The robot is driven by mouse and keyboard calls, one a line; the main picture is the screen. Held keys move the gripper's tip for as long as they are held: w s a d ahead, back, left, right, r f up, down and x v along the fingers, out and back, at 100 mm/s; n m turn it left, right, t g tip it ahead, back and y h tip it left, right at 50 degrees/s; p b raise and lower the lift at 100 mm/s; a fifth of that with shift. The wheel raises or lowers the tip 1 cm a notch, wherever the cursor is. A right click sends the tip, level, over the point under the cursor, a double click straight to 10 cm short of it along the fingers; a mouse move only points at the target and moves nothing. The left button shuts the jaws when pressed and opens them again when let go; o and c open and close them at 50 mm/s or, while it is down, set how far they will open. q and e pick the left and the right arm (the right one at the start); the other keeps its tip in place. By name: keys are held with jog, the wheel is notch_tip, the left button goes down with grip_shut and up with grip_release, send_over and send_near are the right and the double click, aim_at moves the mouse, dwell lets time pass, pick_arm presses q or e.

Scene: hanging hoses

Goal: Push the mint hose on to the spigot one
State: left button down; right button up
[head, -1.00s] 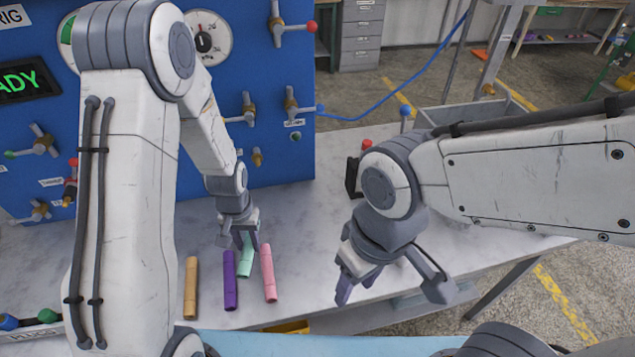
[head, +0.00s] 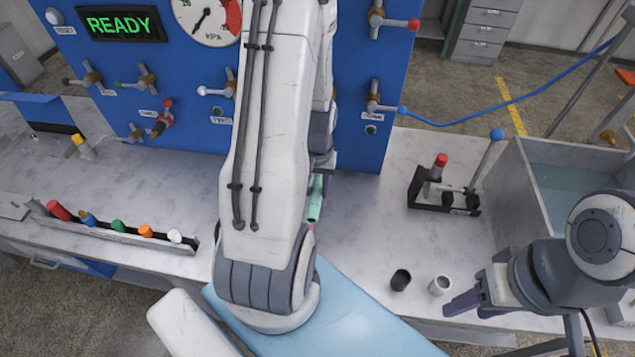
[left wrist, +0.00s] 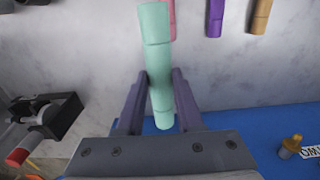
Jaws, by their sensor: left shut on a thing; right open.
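The mint hose (left wrist: 157,60) is a short pale green tube. My left gripper (left wrist: 162,85) is shut on it, with one finger on either side, in the left wrist view. In the head view only a piece of the mint hose (head: 315,200) shows beside my left arm, which hides the left gripper. A brass spigot (left wrist: 290,147) sticks out of the blue panel at the lower right of the left wrist view, apart from the hose. Its label is cut off, so I cannot tell whether it is spigot one. My right gripper (head: 465,303) is open and empty at the bench's right front.
Pink (left wrist: 172,18), purple (left wrist: 216,18) and tan (left wrist: 261,16) hoses lie on the bench. A black rack (head: 443,200), two small cups (head: 440,285) and a grey bin (head: 575,165) stand right. A marker tray (head: 110,232) is left. Valve handles jut from the panel (head: 355,60).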

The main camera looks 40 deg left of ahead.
pick_arm(q)
jog(key=shift+a, duration=0.1)
dwell(0.3)
jog(key=shift+w+a+p, duration=0.2)
jog(key=shift+w+a, duration=0.3)
jog(key=shift+w, duration=0.3)
jog(key=shift+w+a+p, duration=0.2)
jog(key=shift+w+a, duration=0.25)
jog(key=shift+w, duration=0.3)
jog(key=shift+w+a+p, duration=0.2)
jog(key=shift+w+a, duration=0.3)
jog(key=shift+w, duration=0.4)
jog(key=shift+w+a, duration=0.3)
jog(key=shift+w, duration=0.05)
jog(key=shift+p, duration=0.35)
jog(key=shift+w+a+p, duration=0.15)
jog(key=shift+w+a, duration=0.3)
jog(key=shift+w, duration=0.3)
jog(key=shift+w+a+p, duration=0.15)
jog(key=shift+w+a, duration=0.3)
jog(key=shift+w, duration=0.25)
dwell(2.8)
